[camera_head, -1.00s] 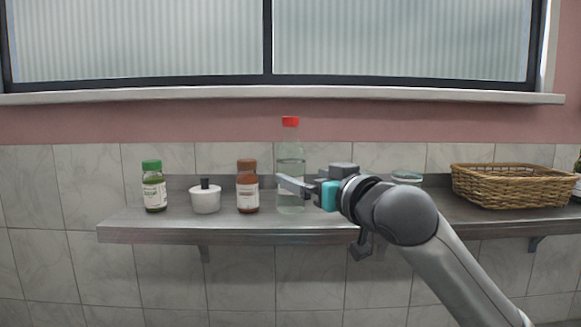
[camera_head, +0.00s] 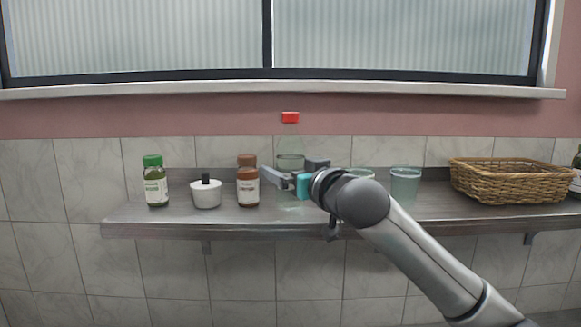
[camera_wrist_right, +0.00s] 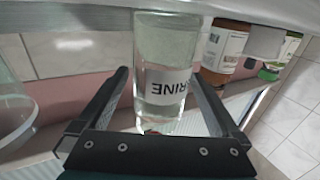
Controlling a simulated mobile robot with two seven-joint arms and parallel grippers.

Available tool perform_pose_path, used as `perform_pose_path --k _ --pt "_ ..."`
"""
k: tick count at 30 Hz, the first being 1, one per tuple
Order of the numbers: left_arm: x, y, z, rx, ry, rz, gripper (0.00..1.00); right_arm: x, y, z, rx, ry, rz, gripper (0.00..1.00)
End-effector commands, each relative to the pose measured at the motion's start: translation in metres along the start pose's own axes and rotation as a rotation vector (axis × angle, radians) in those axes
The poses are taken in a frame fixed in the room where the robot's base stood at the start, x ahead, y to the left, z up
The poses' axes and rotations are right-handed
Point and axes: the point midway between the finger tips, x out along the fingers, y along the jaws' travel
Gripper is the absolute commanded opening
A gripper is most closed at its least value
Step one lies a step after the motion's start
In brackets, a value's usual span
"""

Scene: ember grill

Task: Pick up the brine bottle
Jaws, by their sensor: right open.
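The brine bottle, clear with a red cap (camera_head: 290,117), stands upright on the steel shelf in the head view. Its glass is very faint there, and my gripper hides part of its lower body. In the right wrist view the bottle (camera_wrist_right: 164,55) appears upside down with part of its "BRINE" label showing. My right gripper (camera_head: 273,176) is open at the bottle's lower body. In the wrist view its two fingers (camera_wrist_right: 160,78) lie on either side of the bottle, with gaps visible. My left gripper is not in view.
The shelf (camera_head: 160,229) also holds a brown-capped bottle (camera_head: 247,183) close left of the gripper, a white lidded pot (camera_head: 206,194) and a green-capped jar (camera_head: 154,182). To the right are a clear glass (camera_head: 405,184) and a wicker basket (camera_head: 511,184).

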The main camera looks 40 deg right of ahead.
Motion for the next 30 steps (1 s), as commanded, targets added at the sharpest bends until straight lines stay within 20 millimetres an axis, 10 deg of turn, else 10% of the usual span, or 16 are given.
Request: perform_pose_path --k 20,30 --pt "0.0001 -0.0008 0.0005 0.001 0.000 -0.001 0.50 -0.0004 0.0000 -0.0002 -0.001 0.000 0.000 0.34" --pt "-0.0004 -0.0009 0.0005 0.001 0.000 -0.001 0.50 -0.0006 0.0001 -0.0047 -0.001 0.005 0.000 0.33"
